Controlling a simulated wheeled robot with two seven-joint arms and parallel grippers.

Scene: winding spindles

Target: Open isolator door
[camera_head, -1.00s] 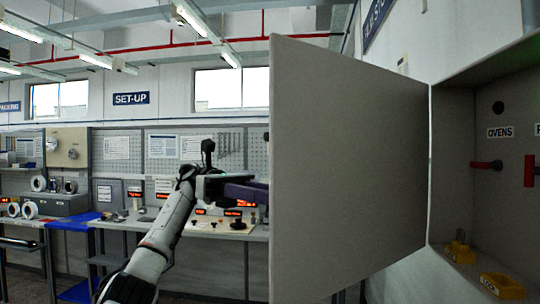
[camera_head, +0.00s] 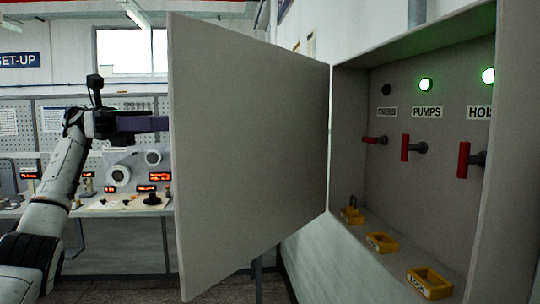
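The isolator door (camera_head: 250,150) is a large plain grey panel that stands swung open, joined to the left side of the grey isolator cabinet (camera_head: 435,110). Its free edge is on the left. My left arm comes in from the left, and my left gripper (camera_head: 145,123) is at the door's free edge, with its purplish fingers running behind the panel. The fingertips and any handle on the far face are hidden. I cannot tell whether the fingers are open or shut. My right gripper is not in view.
Inside the cabinet are red-handled switches (camera_head: 407,147), a green lamp (camera_head: 425,84) over the PUMPS label, another over the label at right, and a dark lamp (camera_head: 386,90). Several yellow items (camera_head: 382,242) lie on the cabinet floor. A workbench (camera_head: 110,208) stands behind my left arm.

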